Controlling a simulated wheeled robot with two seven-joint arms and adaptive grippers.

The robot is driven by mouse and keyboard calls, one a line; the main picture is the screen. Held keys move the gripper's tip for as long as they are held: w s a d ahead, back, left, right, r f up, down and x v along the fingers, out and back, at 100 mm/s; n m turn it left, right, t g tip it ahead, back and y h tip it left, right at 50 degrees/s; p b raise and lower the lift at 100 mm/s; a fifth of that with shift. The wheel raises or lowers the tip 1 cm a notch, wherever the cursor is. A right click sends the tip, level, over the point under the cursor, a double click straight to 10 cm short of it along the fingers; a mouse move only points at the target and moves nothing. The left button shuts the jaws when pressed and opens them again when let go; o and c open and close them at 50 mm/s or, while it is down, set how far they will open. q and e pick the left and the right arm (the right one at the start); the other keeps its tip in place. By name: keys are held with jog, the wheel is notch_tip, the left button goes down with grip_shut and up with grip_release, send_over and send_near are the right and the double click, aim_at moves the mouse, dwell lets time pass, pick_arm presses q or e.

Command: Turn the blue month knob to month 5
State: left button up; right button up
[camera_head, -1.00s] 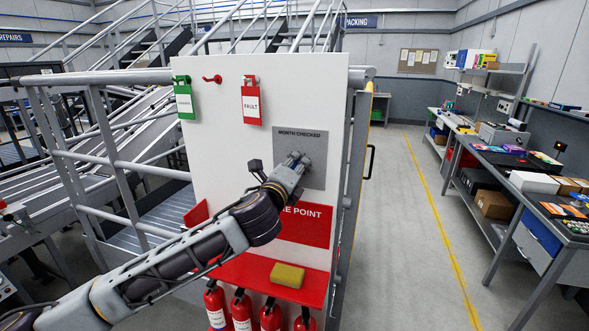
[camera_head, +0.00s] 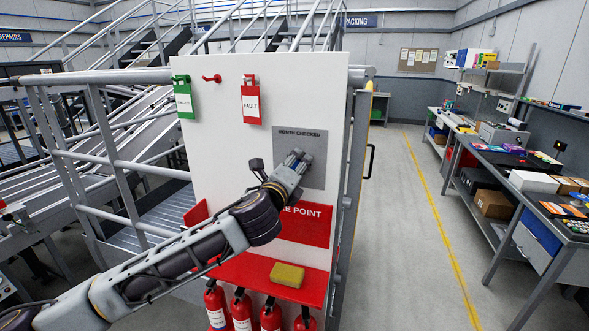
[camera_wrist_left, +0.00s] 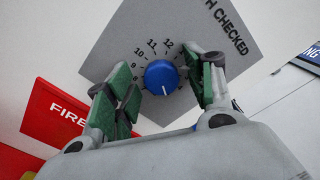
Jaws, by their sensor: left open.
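The blue month knob (camera_wrist_left: 161,77) shows in the left wrist view, on a grey dial panel (camera_wrist_left: 112,45) headed with text ending in "CHECKED". Its white pointer mark points down in that view, slightly right. Numbers 9 to 12 are readable around its upper and left side; the number at the pointer cannot be read. My left gripper (camera_wrist_left: 160,88) is open, with its green-padded fingers on either side of the knob, apart from it as far as I can tell. In the head view the left gripper (camera_head: 296,160) is at the panel (camera_head: 318,172) and hides the knob.
The white board (camera_head: 225,135) also carries a green tag (camera_head: 184,100), a red "FAULT" tag (camera_head: 251,104) and a red hook (camera_head: 212,78). Below are a red shelf (camera_head: 245,271) with a yellow sponge-like block (camera_head: 287,275) and several fire extinguishers (camera_head: 243,311). Floor is free right of the board.

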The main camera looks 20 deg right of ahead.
pick_arm(q)
jog(key=shift+s+a, duration=0.1)
jog(key=v, duration=1.1)
jog(key=shift+s+a, duration=0.2)
jog(key=shift+s, duration=0.05)
dwell(0.4)
jog(key=shift+f, duration=0.1)
